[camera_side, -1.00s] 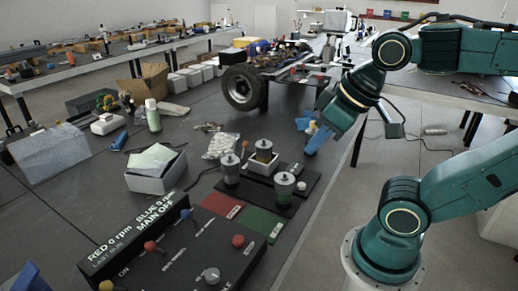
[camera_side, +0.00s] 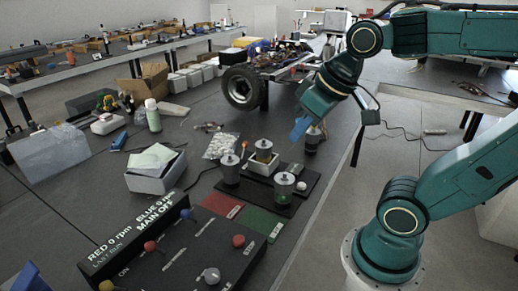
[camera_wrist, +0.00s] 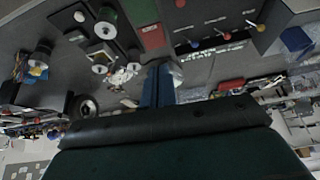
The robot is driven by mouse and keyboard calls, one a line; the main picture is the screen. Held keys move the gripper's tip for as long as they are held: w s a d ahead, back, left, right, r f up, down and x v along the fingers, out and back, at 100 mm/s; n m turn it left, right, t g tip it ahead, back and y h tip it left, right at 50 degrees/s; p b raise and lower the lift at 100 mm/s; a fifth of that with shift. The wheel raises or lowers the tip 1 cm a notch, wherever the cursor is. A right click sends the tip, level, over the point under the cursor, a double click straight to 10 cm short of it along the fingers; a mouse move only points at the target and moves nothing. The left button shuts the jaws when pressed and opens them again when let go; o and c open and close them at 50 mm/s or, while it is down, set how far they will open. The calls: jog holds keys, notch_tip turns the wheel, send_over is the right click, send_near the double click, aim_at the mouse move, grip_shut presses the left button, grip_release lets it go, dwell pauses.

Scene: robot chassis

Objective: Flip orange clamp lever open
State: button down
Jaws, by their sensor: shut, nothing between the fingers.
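My gripper (camera_side: 299,129) has blue fingers and points down and left above the table, near its right edge. In the wrist view its blue fingers (camera_wrist: 158,84) are together with nothing between them. The wheeled chassis (camera_side: 272,68) stands on the table behind and left of my gripper. Its wheel also shows in the wrist view (camera_wrist: 86,107). I cannot make out an orange clamp lever for certain in either view. A small orange spot (camera_wrist: 36,72) shows on a dark cylindrical part in the wrist view, but I cannot tell what it is.
A black board with several cylinders (camera_side: 284,187) lies below my gripper. A dark cylinder (camera_side: 313,139) stands close to the fingers. A control box (camera_side: 185,245) with coloured knobs is at the front. A white open box (camera_side: 157,172) stands left.

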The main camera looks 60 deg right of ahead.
aim_at(244, 149)
jog(key=w+d+f+m, duration=0.2)
jog(key=w+d, duration=0.6)
jog(key=w, duration=0.1)
jog(key=w+d+f+m, duration=0.2)
jog(key=w+d, duration=0.5)
jog(key=w, duration=0.2)
jog(key=w+d+f+m+t, duration=0.1)
jog(key=d+f+m, duration=0.1)
jog(key=d+f, duration=0.6)
jog(key=w+d+f+m, duration=0.1)
jog(key=w+d+f, duration=0.1)
jog(key=d+f, duration=0.6)
jog(key=d, duration=0.6)
jog(key=shift+w+d+m+t, duration=0.15)
jog(key=shift+m+t, duration=0.25)
jog(key=x, duration=0.9)
jog(key=shift+w+f, duration=0.25)
jog(key=shift+w+a+f, duration=0.2)
jog(key=shift+w+a, duration=0.8)
jog(key=shift+w, duration=0.1)
jog(key=shift+w+a, duration=0.45)
jog(key=shift+w, duration=0.05)
